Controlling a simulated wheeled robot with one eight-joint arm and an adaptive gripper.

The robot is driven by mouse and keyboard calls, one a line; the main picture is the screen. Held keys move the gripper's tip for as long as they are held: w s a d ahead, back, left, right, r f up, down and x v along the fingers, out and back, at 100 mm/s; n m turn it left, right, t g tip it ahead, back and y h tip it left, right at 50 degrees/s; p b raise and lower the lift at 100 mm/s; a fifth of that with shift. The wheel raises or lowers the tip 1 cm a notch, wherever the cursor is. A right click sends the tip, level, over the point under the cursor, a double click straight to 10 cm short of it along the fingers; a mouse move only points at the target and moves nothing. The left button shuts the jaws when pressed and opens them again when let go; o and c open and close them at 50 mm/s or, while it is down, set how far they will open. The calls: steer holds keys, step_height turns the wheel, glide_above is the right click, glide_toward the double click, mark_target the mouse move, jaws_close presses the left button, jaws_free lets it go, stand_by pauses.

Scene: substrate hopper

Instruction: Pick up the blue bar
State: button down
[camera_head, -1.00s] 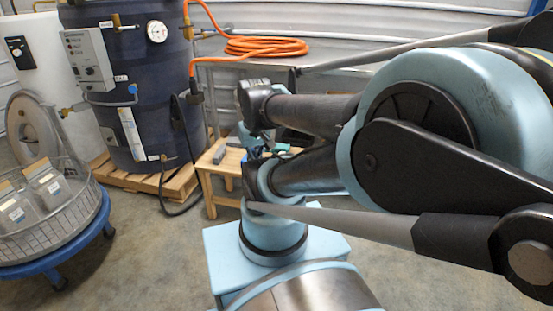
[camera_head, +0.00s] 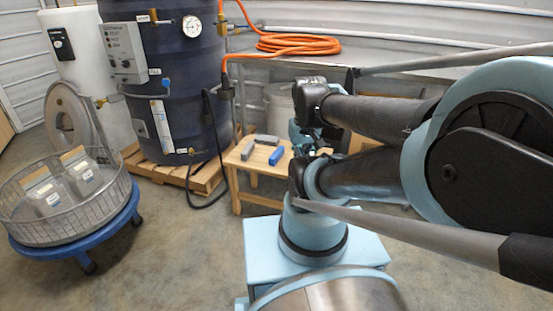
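The blue bar (camera_head: 276,156) lies on a small light wooden bench (camera_head: 240,160), near its right part. A grey bar (camera_head: 248,151) lies to its left, and another grey bar (camera_head: 267,140) lies behind it. The far end of my arm, with my gripper (camera_head: 302,140), shows just right of the blue bar, partly behind my own arm links. There appears to be a gap between it and the bar. The fingers are too small and covered to make out.
A dark blue drum (camera_head: 175,80) stands on a wooden pallet (camera_head: 175,178) left of the bench, with a black cable on the floor. A wire basket (camera_head: 75,215) sits on a blue wheeled dolly (camera_head: 95,240) at left. A metal table with an orange hose (camera_head: 298,43) stands behind.

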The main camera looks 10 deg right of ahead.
steer(key=c, duration=2.3)
jaws_free()
steer(key=o, duration=0.5)
steer(key=shift+s+r, duration=0.2)
steer(key=shift+s, duration=0.05)
steer(key=o, duration=0.4)
steer(key=shift+r, duration=0.35)
steer(key=shift+o, duration=1.4)
steer(key=w+r+m, duration=0.1)
steer(key=w+r, duration=0.4)
steer(key=w, duration=0.6)
steer(key=shift+r+m, duration=0.3)
steer(key=shift+r, duration=0.1)
steer(key=m+g, duration=0.2)
steer(key=m, duration=0.3)
glide_above(277, 152)
steer(key=f, duration=3)
steer(key=shift+w+f, duration=0.3)
steer(key=shift+f, duration=0.05)
steer(key=shift+s+f, duration=0.15)
steer(key=shift+f, duration=2.65)
